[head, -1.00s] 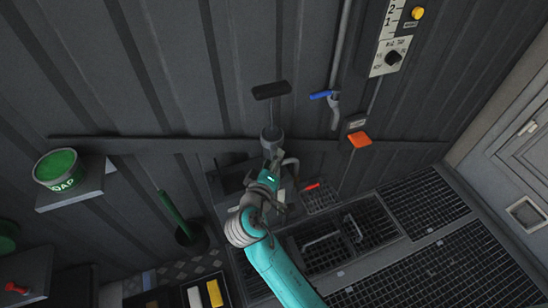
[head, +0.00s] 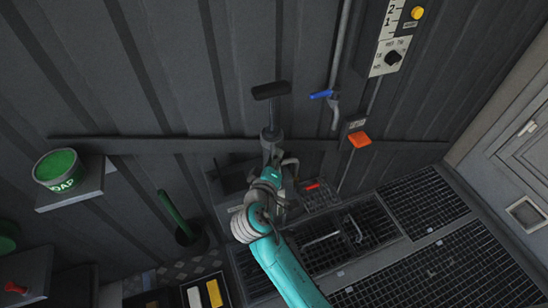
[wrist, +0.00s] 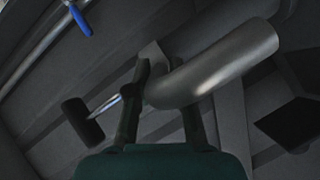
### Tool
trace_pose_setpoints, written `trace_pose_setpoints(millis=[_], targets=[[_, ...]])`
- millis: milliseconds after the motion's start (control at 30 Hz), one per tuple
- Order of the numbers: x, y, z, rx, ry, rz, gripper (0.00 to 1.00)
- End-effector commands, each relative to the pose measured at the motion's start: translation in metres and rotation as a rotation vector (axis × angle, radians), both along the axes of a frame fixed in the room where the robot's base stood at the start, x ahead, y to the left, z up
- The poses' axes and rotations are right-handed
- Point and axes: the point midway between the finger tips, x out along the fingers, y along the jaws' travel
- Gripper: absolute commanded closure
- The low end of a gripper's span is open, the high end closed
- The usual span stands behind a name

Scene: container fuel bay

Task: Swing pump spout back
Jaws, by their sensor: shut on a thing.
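The pump has a black T-handle (head: 272,90) on top and a grey body (head: 271,134) against the dark wall. Its bent grey metal spout (wrist: 225,62) fills the upper middle of the wrist view, its open end towards the upper right. In the head view only a small part of the spout (head: 291,162) shows beside my wrist. My gripper (wrist: 161,78) is shut on the spout near its inner end, one dark finger on each side. The T-handle (wrist: 82,121) also shows at the left of the wrist view. My wrist hides most of the gripper in the head view.
A blue-handled valve (head: 322,95) and an orange piece (head: 360,139) are on the wall to the right. A green soap tub (head: 59,169) stands on a shelf at left. Floor grating (head: 400,262) and a red-marked grate (head: 312,186) lie below.

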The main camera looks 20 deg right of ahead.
Motion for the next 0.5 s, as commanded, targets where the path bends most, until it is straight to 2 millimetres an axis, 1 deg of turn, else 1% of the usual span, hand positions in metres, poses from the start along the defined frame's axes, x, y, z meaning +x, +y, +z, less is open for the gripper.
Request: trace_pose_setpoints(millis=[233,500], targets=[[-0.003,-0.016,0.000,0.001,-0.002,0.153,1.00],[-0.003,-0.022,0.001,0.000,-0.004,0.258,1.00]])
